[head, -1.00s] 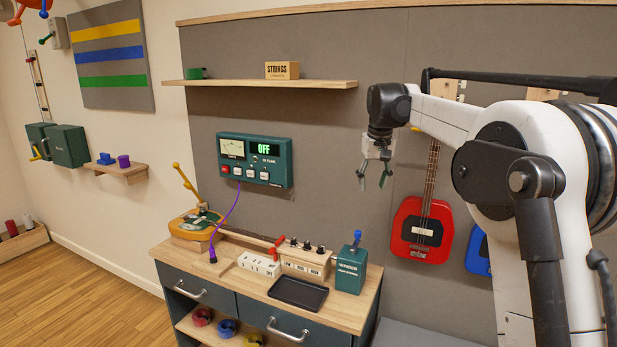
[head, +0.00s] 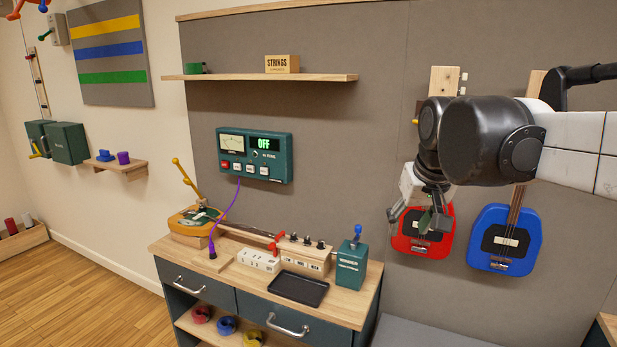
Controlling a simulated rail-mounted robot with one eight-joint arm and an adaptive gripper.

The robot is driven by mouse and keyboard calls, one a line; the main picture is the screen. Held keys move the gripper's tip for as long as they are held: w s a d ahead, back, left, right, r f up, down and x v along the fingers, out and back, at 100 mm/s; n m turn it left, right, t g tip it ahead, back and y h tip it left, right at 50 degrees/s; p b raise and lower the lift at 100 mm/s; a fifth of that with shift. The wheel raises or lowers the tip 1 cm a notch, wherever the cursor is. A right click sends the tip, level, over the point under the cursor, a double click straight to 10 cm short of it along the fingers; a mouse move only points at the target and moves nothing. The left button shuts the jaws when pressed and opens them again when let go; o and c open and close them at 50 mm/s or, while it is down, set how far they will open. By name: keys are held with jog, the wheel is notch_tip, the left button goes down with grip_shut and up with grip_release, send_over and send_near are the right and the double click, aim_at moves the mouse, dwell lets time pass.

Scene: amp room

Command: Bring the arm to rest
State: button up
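My gripper (head: 420,217) hangs from my arm on the right side of the head view, fingers pointing down. Its fingers are spread apart and I see nothing held between them. It is in front of the red guitar (head: 422,243) on the grey wall panel and hides part of it. I cannot tell whether it touches the guitar. My arm reaches in from the right edge, with its dark wrist joints above the gripper.
A blue guitar (head: 503,240) hangs to the right of the gripper. A workbench (head: 338,306) at lower middle carries a black tray (head: 298,288), a green winder box (head: 351,267) and an orange instrument (head: 193,219). A tuner (head: 255,157) reading OFF is on the wall.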

jog(key=s+f+t, duration=0.1)
jog(key=s+f, duration=0.6)
jog(key=s, duration=0.2)
jog(key=s+f+t+b, duration=0.1)
jog(key=s+f, duration=0.6)
jog(key=s, duration=0.3)
jog(key=shift+s+d+f+m, duration=0.2)
jog(key=shift+f+m, duration=0.1)
notch_tip(320, 180, down, 18)
jog(key=b, duration=1.8)
